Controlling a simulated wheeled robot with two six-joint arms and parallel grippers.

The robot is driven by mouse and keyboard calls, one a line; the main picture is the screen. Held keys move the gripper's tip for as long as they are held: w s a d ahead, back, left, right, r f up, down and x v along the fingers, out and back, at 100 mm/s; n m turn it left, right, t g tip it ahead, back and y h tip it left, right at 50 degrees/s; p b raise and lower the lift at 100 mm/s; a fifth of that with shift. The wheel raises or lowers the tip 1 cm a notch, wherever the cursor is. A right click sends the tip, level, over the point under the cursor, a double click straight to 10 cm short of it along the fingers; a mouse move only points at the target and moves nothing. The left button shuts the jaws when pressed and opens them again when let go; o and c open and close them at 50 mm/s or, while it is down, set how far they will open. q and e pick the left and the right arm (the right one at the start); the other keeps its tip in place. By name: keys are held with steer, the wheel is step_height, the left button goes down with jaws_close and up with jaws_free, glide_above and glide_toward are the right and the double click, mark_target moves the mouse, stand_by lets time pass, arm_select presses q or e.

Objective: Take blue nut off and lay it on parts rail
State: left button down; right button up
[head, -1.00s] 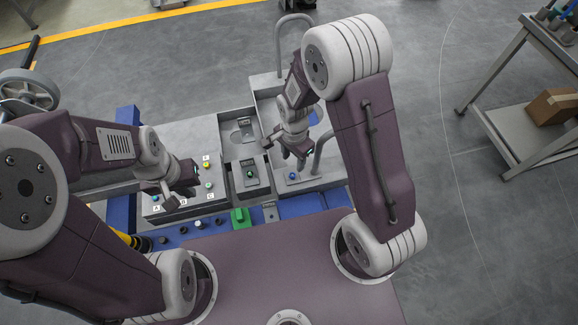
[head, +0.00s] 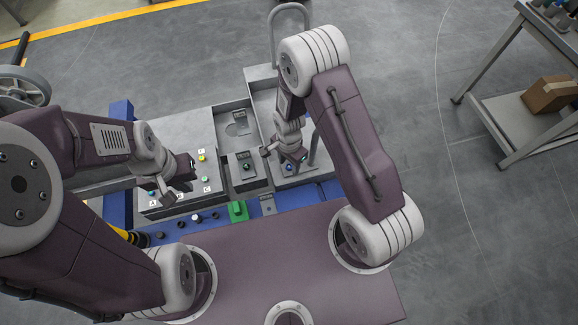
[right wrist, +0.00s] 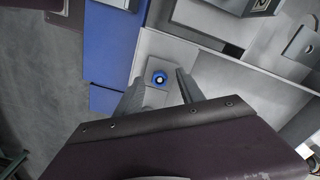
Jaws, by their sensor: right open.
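The blue nut (right wrist: 159,78) sits on a pale plate with a light round centre, seen from above in the right wrist view. It also shows beside the right gripper in the head view (head: 288,167). My right gripper (right wrist: 160,80) is open, its two fingers on either side of the nut in the wrist view; I cannot tell the height gap. It shows in the head view too (head: 283,158). My left gripper (head: 179,190) is over the front of the lettered panel; its jaw opening is unclear. A blue rail (head: 222,222) with several small parts runs along the front.
The grey lettered panel (head: 184,140) bears coloured knobs. A green block (head: 237,211) stands at the rail. A middle bay holds another fitting (head: 246,167). A tall grey hoop (head: 274,30) rises behind the right bay. A cart with a box (head: 548,94) stands far right.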

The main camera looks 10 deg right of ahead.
mark_target(291, 167)
jaws_close()
steer(key=shift+r, duration=0.1)
steer(key=r, duration=0.4)
steer(key=shift+s+d+r, duration=0.3)
steer(key=s+d+r, duration=0.6)
steer(key=s+d, duration=0.1)
steer(key=shift+s+d+r+p, duration=0.15)
steer(key=shift+s+d+p, duration=0.2)
steer(key=shift+p, duration=0.1)
